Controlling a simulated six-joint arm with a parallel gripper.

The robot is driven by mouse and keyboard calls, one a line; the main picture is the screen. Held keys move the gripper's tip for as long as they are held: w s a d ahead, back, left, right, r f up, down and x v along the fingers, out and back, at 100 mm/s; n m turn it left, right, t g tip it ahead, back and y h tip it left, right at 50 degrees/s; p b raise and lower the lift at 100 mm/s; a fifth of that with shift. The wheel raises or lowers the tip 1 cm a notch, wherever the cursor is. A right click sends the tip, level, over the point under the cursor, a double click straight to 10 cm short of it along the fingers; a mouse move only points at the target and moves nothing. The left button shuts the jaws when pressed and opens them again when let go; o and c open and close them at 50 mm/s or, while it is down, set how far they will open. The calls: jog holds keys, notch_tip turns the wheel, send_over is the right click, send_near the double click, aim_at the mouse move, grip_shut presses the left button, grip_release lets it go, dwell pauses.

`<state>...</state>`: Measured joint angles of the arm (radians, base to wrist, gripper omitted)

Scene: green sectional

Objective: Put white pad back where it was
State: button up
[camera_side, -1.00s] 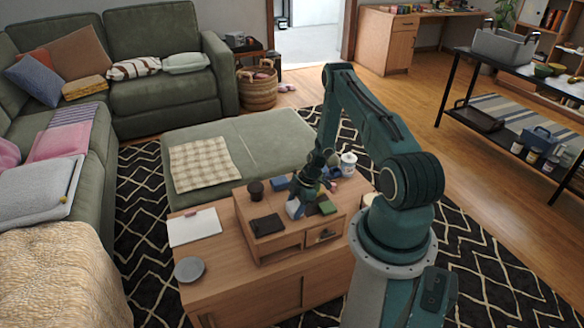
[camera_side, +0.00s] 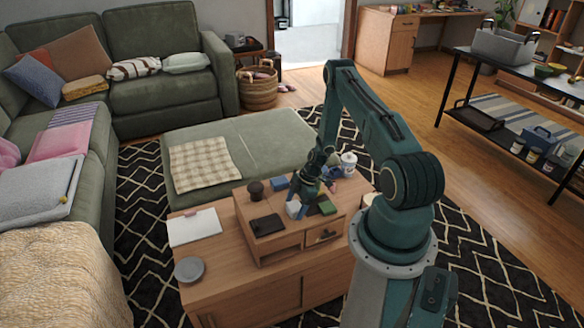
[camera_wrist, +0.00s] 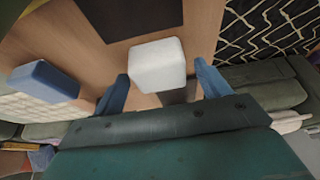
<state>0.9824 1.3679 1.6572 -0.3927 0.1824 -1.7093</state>
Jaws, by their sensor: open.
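The white pad (camera_wrist: 157,65) is a small pale block with rounded edges, seen in the wrist view on a wooden surface. It also shows in the side view (camera_side: 292,209), on top of the small wooden riser (camera_side: 281,235), partly hidden by my gripper. My gripper (camera_wrist: 163,84) is open, with one blue finger on each side of the pad and its near end between them. I cannot tell whether a finger touches it. In the side view my gripper (camera_side: 302,209) is low over the riser.
A black flat item (camera_side: 267,225), a blue block (camera_side: 279,183), a green block (camera_side: 327,207) and a dark cup (camera_side: 256,189) are around the pad. A white clipboard (camera_side: 194,227) and grey dish (camera_side: 189,269) lie on the lower tabletop at left, with bare wood between.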

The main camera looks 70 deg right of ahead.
jog(key=v, duration=1.1)
dwell(0.5)
jog(key=w+a+r+m+h, duration=0.15)
jog(key=a+r, duration=0.35)
jog(key=r, duration=0.5)
jog(key=w+a+r+m, duration=0.1)
jog(key=w+a+r, duration=0.3)
jog(key=r, duration=0.5)
jog(key=w+a+r+m+h, duration=0.1)
jog(key=a+r, duration=0.5)
jog(key=r, duration=0.4)
jog(key=s+a+r+m, duration=0.2)
jog(key=s+a+r, duration=0.3)
jog(key=a+r, duration=0.5)
jog(key=s+a+r+m+t, duration=0.1)
jog(key=s+a, duration=0.2)
jog(key=s, duration=0.3)
jog(key=s+a+r+m+t, duration=0.1)
jog(key=s+a+r+m, duration=0.1)
jog(key=s+a, duration=0.2)
jog(key=shift+s+r+h, duration=0.25)
jog(key=shift+s+h, duration=0.1)
jog(key=shift+s, duration=0.65)
jog(key=shift+m, duration=0.25)
